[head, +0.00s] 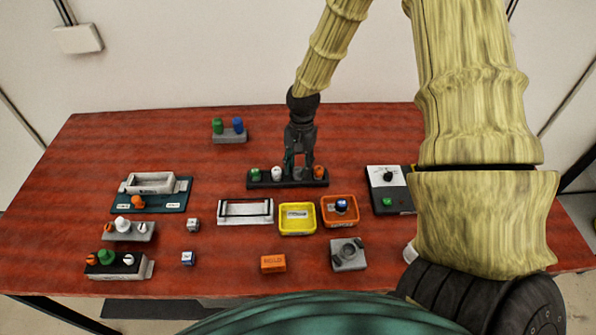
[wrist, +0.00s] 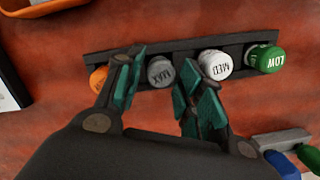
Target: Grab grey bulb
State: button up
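The grey bulb (wrist: 160,73), marked MAX, sits in a dark rack (wrist: 97,44) in the wrist view, between the orange bulb (wrist: 98,78) and the white bulb (wrist: 216,64) marked MED. My gripper (wrist: 163,66) is open, with one teal-padded finger on each side of the grey bulb. I cannot tell whether the pads touch it. In the head view my gripper (head: 299,160) points down at the rack (head: 288,183), and its fingers largely cover the grey bulb's place there.
A green bulb (wrist: 266,58) marked LOW is at the rack's other end. In the head view a yellow bin (head: 297,232) and an orange bin (head: 340,222) stand in front of the rack. A grey block with green and blue knobs (head: 229,138) stands behind left.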

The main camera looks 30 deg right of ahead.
jog(key=shift+w+f, duration=0.15)
jog(key=shift+f, duration=0.45)
jog(key=shift+s, duration=0.3)
jog(key=shift+w, duration=0.2)
jog(key=c, duration=0.5)
jog(key=shift+c, duration=0.9)
jog(key=shift+s, duration=0.1)
jog(key=shift+r, duration=0.15)
